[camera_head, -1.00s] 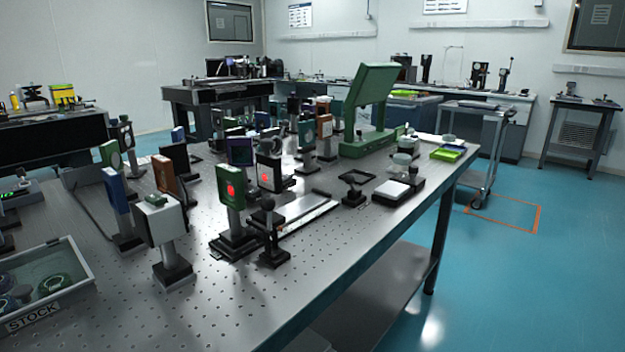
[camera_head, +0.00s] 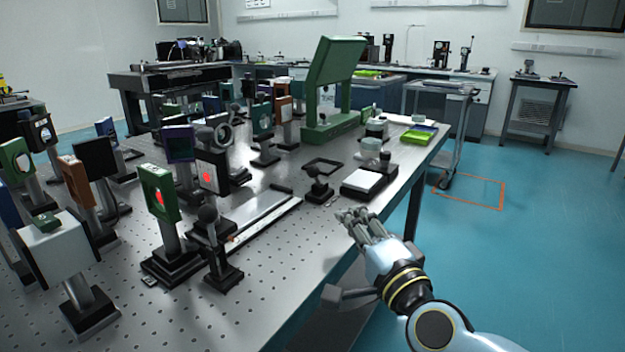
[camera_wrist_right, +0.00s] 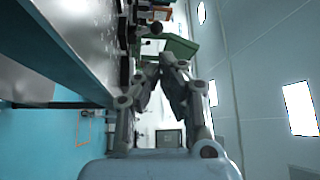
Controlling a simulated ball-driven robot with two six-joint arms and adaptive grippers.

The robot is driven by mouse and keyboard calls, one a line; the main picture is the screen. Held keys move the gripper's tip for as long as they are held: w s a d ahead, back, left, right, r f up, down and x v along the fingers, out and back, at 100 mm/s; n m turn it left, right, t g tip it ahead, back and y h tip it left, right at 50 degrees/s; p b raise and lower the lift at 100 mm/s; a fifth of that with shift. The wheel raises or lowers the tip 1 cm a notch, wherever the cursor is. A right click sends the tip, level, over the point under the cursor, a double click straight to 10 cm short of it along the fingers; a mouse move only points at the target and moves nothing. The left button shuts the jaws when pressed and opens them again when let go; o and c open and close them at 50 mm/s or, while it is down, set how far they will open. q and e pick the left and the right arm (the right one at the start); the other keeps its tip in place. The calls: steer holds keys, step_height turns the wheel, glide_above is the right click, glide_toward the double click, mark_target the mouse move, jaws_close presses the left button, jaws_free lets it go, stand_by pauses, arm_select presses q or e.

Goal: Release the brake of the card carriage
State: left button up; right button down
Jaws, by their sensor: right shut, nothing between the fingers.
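A rail (camera_head: 265,216) lies along the optical table near its front edge. A dark plate with a pale face and a red spot, which looks like the card (camera_head: 211,176), stands upright at the rail's left end. The dark carriage block (camera_head: 203,236) under it is partly hidden by a black ball-topped post (camera_head: 220,262). I cannot pick out the brake for certain. My right gripper (camera_head: 358,222) is shut and empty, beyond the table's front edge, right of the rail and apart from it. It also shows in the right wrist view (camera_wrist_right: 161,68). My left gripper is out of view.
A green-framed plate (camera_head: 159,192) with a red spot stands left of the card. A second ball-topped post (camera_head: 318,186) and a white-topped pad (camera_head: 363,181) stand beyond the rail. A tall green stand (camera_head: 331,90) rises behind. The table front (camera_head: 210,320) is bare.

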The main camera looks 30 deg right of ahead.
mark_target(315, 172)
steer(key=x, duration=1.4)
steer(key=shift+w+d, duration=0.1)
steer(key=shift+p, duration=0.35)
